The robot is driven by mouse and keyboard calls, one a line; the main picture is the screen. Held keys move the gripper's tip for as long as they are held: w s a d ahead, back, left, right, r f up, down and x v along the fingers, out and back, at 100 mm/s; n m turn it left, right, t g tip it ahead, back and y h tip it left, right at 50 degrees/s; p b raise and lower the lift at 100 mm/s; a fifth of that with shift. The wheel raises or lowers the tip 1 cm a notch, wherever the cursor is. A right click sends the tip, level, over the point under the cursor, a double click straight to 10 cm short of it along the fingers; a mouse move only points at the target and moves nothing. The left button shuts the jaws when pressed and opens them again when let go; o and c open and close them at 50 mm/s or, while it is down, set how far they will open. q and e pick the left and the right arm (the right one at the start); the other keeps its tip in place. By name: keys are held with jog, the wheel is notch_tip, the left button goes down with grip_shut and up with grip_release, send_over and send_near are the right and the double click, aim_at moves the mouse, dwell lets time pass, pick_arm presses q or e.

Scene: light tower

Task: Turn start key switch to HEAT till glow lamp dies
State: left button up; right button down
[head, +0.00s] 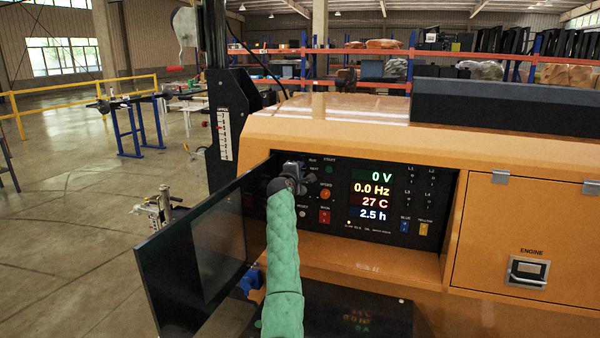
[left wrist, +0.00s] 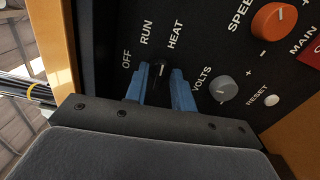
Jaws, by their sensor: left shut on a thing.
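The start key switch (left wrist: 157,76) is a black knob with a white mark, in the left wrist view below the labels OFF, RUN and HEAT. Its mark points up and slightly right, between RUN and HEAT; I cannot tell the exact position. My left gripper (left wrist: 158,91) has its two blue fingers on either side of the knob, shut on it. In the head view my left gripper (head: 287,184) hides the switch at the panel's upper left. A small amber light (head: 348,221) shows in the panel's bottom row; I cannot read its label surely. My right gripper is out of view.
An open dark glass door (head: 190,265) stands left of my arm. The display (head: 374,196) reads 0 V, 0.0 Hz, 27 C, 2.5 h. An orange speed knob (left wrist: 273,22), grey volts knob (left wrist: 224,88) and white reset button (left wrist: 271,101) sit close beside the switch.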

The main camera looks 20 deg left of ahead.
pick_arm(q)
jog(key=shift+m, duration=0.5)
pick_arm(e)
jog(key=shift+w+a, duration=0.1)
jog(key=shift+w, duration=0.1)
pick_arm(q)
jog(key=o, duration=0.6)
jog(key=shift+o, duration=0.2)
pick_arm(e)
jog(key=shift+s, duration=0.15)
